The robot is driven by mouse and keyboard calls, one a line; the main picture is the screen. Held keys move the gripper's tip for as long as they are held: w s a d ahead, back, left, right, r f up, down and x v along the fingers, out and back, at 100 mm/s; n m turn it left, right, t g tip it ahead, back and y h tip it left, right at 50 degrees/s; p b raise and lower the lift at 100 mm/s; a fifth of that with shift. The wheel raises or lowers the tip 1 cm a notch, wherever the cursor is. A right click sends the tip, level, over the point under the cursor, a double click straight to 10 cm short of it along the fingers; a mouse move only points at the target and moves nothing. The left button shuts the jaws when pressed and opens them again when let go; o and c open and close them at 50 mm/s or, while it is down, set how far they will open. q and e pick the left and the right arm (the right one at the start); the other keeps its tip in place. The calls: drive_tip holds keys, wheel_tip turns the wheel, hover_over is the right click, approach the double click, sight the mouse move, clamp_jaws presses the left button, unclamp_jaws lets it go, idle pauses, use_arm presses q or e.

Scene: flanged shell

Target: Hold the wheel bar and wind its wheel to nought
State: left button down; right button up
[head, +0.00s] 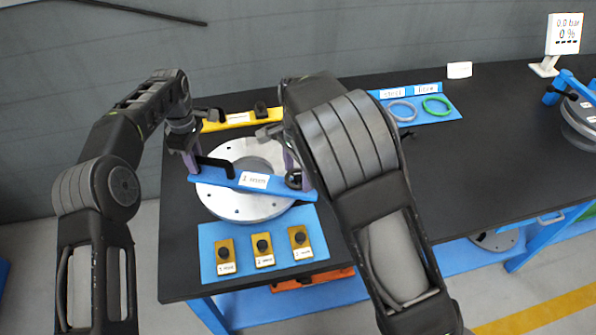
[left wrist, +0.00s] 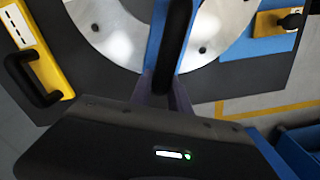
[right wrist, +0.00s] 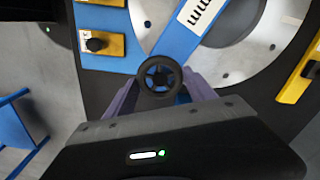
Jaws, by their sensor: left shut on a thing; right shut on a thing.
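The wheel bar (head: 222,184) is blue with a white label and lies across the pale round flange (head: 238,208). A black handle (left wrist: 181,30) stands on its left part, and a small black wheel with a blue hub (right wrist: 160,77) sits at its right end. My left gripper (head: 192,168) is shut at the bar's left end, in line with the handle; its exact contact is partly hidden. My right gripper (right wrist: 160,92) is shut on the wheel, one finger on each side. In the head view my right arm partly hides that gripper. No mark on the wheel is readable.
A yellow bar (head: 229,121) with a black handle lies behind the flange. A blue mat (head: 208,236) with three brass blocks is in front. Two rings (head: 437,105) lie on a blue mat at the back right. A sign (head: 564,33) reads 0.0 bar. The table's middle right is clear.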

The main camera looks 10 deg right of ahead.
drive_tip(key=c, duration=0.7)
drive_tip(key=shift+c, duration=0.2)
drive_tip(key=shift+n, duration=0.4)
drive_tip(key=n, duration=1)
drive_tip(key=o, duration=1.4)
